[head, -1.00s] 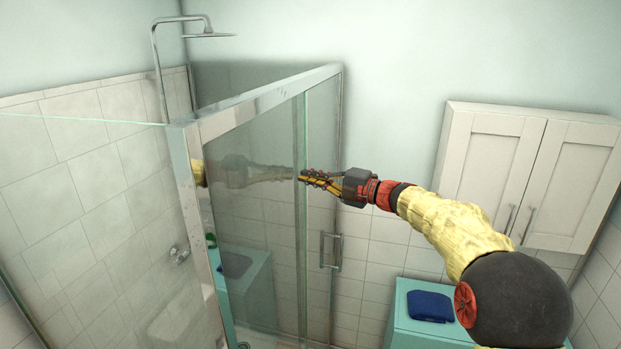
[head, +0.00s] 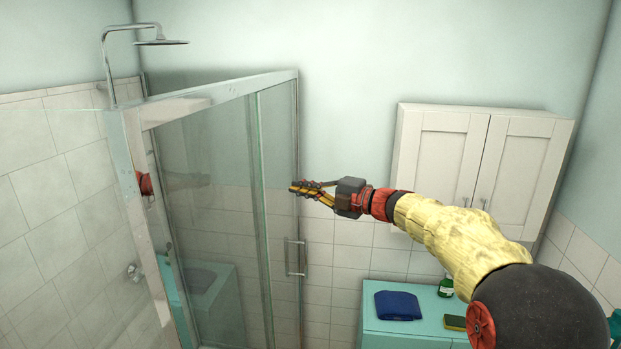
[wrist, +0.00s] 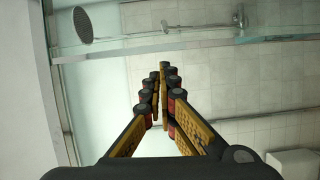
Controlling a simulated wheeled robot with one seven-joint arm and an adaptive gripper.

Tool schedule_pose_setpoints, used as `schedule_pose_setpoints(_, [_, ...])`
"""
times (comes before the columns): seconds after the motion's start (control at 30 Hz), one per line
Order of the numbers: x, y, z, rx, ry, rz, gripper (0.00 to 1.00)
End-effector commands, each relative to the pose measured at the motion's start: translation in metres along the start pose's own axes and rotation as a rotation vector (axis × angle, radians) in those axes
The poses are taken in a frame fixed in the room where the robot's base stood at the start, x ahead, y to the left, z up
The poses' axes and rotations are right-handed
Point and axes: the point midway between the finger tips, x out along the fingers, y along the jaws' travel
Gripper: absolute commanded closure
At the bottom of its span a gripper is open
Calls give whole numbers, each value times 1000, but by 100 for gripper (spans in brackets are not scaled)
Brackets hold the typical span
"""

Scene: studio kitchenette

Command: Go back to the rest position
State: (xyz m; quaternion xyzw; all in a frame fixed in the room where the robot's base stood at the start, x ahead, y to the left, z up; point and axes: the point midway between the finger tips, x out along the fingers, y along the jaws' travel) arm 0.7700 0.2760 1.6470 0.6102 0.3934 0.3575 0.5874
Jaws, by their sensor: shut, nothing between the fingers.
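My gripper (head: 295,188) is shut and empty at the end of my outstretched arm, pointing left in front of the shower enclosure. In the wrist view the fingers of my gripper (wrist: 160,72) meet at their tips with nothing between them. The glass shower door (head: 215,190) with its metal frame lies beyond the fingertips. Its handle (head: 296,257) is below the gripper, apart from it. I cannot tell the exact gap between the fingertips and the glass.
A white wall cabinet (head: 480,165) hangs to the right, behind my arm. Below is a turquoise counter (head: 385,338) with a folded blue towel (head: 397,305), a green bottle (head: 446,286) and a small dark-topped item (head: 454,323). A shower head (head: 162,42) is at upper left.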

Motion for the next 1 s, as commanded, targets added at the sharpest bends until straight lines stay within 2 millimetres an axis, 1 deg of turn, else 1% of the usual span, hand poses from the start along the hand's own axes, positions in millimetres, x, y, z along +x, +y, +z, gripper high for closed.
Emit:
schedule_pose_setpoints(0.03, [-2, -4, 20, 40, -79, 0, 100])
schedule_pose_setpoints(0.07, [-4, -10, 35, 75, -137, -2, 100])
schedule_pose_setpoints(0.1, [-8, -21, 55, 130, -220, -4, 100])
schedule_pose_setpoints(0.13, [-14, -31, 70, 177, -286, -7, 100])
schedule_pose_setpoints(0.17, [-21, -41, 84, 223, -353, -9, 100])
schedule_pose_setpoints(0.2, [-33, -51, 99, 284, -441, -9, 100])
schedule_pose_setpoints(0.23, [-44, -58, 109, 330, -506, -8, 100])
schedule_pose_setpoints(0.27, [-56, -65, 117, 376, -572, -7, 100])
schedule_pose_setpoints(0.3, [-74, -77, 126, 439, -660, -7, 100])
schedule_pose_setpoints(0.33, [-89, -86, 131, 486, -725, -6, 100])
schedule_pose_setpoints(0.37, [-104, -97, 134, 535, -789, -5, 100])
schedule_pose_setpoints(0.4, [-126, -111, 135, 600, -873, -5, 100])
schedule_pose_setpoints(0.47, [-161, -134, 131, 701, -998, -4, 100])
schedule_pose_setpoints(0.5, [-184, -150, 125, 767, -1074, -5, 100])
schedule_pose_setpoints(0.57, [-217, -173, 111, 863, -1180, -7, 100])
schedule_pose_setpoints(0.6, [-237, -188, 99, 924, -1243, -10, 100])
schedule_pose_setpoints(0.67, [-266, -210, 78, 1015, -1331, -14, 100])
schedule_pose_setpoints(0.7, [-283, -224, 62, 1074, -1384, -18, 100])
schedule_pose_setpoints(0.77, [-308, -247, 36, 1160, -1458, -27, 100])
schedule_pose_setpoints(0.8, [-323, -262, 17, 1217, -1504, -33, 100])
schedule_pose_setpoints(0.87, [-343, -281, -13, 1300, -1562, -39, 100])
schedule_pose_setpoints(0.9, [-356, -296, -34, 1355, -1599, -48, 100])
schedule_pose_setpoints(0.97, [-373, -317, -66, 1437, -1648, -59, 100])
schedule_pose_setpoints(1.0, [-383, -331, -88, 1492, -1676, -67, 100])
